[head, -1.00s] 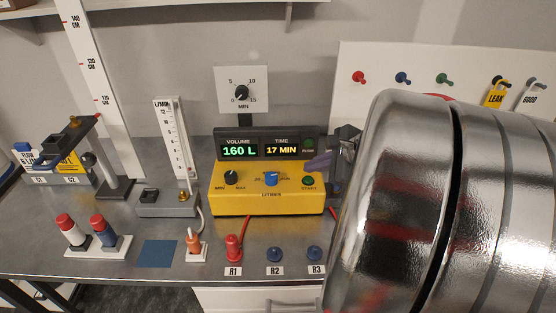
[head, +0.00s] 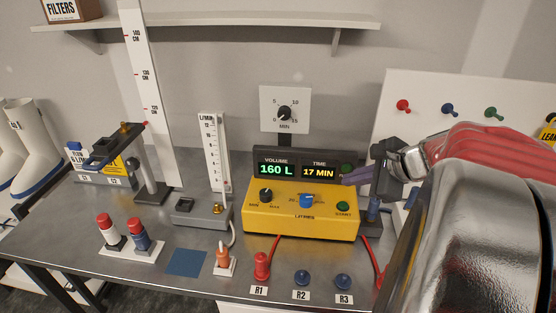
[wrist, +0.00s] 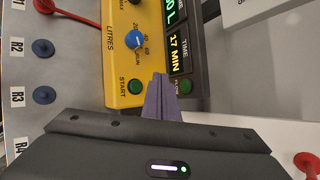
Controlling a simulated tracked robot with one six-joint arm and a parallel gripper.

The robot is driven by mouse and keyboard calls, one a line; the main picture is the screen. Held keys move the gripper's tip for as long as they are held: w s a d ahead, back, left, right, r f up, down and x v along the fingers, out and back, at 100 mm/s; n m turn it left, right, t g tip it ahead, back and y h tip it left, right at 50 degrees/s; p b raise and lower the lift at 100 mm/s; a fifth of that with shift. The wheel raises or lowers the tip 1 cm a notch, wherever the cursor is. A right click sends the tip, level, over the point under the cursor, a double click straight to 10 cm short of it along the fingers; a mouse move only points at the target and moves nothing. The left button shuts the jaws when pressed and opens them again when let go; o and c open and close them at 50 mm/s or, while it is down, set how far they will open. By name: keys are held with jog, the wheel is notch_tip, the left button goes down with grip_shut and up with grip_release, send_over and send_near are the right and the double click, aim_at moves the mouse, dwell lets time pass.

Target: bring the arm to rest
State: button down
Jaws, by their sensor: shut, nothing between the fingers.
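My gripper (head: 357,177) has slim purple fingers that are shut with nothing between them. In the head view it hangs at the right end of the yellow pump box (head: 300,222), above the green START button (head: 343,208). In the wrist view the closed fingers (wrist: 158,90) point at the display's edge, beside the START button (wrist: 135,87). I cannot tell whether they touch anything. The display (head: 297,169) reads 160 L and 17 MIN. My silver arm fills the lower right of the head view and hides the bench there.
Blue plugs R2 (head: 302,278) and R3 (head: 344,282) and red plug R1 (head: 261,266) line the front edge. A flow meter (head: 214,160) and a tall scale (head: 148,95) stand left. A pegboard (head: 440,90) stands behind my arm. A blue mat (head: 187,262) lies bare.

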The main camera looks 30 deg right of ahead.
jog(key=shift+a, duration=0.1)
dwell(0.3)
jog(key=w+a+r+n+g, duration=0.1)
jog(key=w+a+n+g, duration=0.15)
jog(key=a+n, duration=0.95)
jog(key=s+a+f+n+g+h, duration=0.1)
jog(key=s+a+f+n, duration=0.1)
jog(key=s+a+n, duration=0.9)
jog(key=a+n, duration=0.2)
jog(key=a, duration=0.2)
jog(key=shift+s+a+f+n, duration=0.15)
jog(key=shift+s+a+n, duration=0.05)
jog(key=shift+a+n, duration=0.1)
jog(key=shift+d, duration=0.15)
